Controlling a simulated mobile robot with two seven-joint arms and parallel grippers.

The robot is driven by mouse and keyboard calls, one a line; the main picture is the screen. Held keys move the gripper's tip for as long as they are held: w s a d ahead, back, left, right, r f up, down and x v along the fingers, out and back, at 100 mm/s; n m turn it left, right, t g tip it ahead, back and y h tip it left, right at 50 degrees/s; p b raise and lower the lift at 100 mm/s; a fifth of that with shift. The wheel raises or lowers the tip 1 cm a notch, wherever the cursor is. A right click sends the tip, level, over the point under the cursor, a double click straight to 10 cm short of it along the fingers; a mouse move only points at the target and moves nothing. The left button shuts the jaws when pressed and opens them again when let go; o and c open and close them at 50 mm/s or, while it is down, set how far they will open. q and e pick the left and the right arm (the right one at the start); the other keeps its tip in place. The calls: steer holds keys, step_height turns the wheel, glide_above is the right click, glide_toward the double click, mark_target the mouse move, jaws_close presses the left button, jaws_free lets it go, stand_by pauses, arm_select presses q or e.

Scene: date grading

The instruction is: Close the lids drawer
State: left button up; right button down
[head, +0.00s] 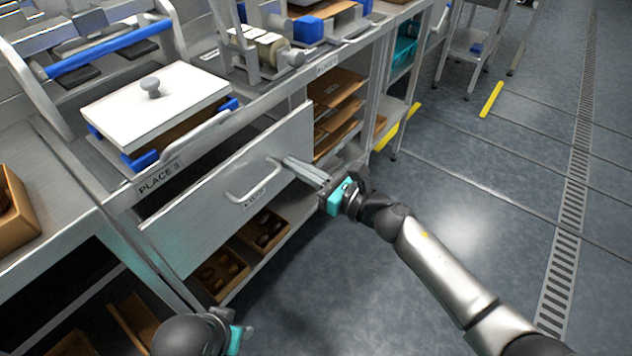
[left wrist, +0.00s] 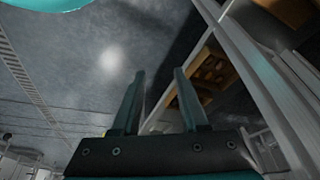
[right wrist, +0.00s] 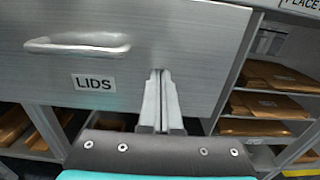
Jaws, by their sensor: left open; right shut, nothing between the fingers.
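The lids drawer (head: 215,205) is a grey metal front with a bar handle (head: 252,182) under the workbench. In the right wrist view its front (right wrist: 190,45) carries a label reading LIDS (right wrist: 93,83), with the handle (right wrist: 77,44) above it. My right gripper (head: 290,163) is shut and empty, its fingertips at the drawer front to the right of the handle. In the right wrist view the fingertips (right wrist: 160,75) are close against the front; I cannot tell if they touch. My left gripper (left wrist: 158,75) is open and empty, low beside the bench; its fingers are not clear in the head view.
Below the drawer, a shelf holds brown boxes of dates (head: 222,272). Shelves with brown cartons (head: 335,90) stand to the right. A white lid with a knob (head: 155,103) sits on the bench above. The floor (head: 470,190) at right is clear.

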mark_target(279, 155)
steer(key=b+x, duration=0.1)
steer(key=x, duration=0.3)
steer(key=shift+a, duration=0.1)
arm_select(q)
steer(key=shift+t, duration=0.3)
steer(key=shift+s+d+r, duration=0.15)
steer(key=shift+r, duration=1.9)
arm_select(e)
steer(key=shift+w+a+r, duration=0.1)
steer(key=shift+a+r, duration=0.05)
steer(key=shift+r, duration=0.05)
arm_select(q)
steer(key=shift+f+b, duration=0.1)
steer(key=shift+b, duration=0.2)
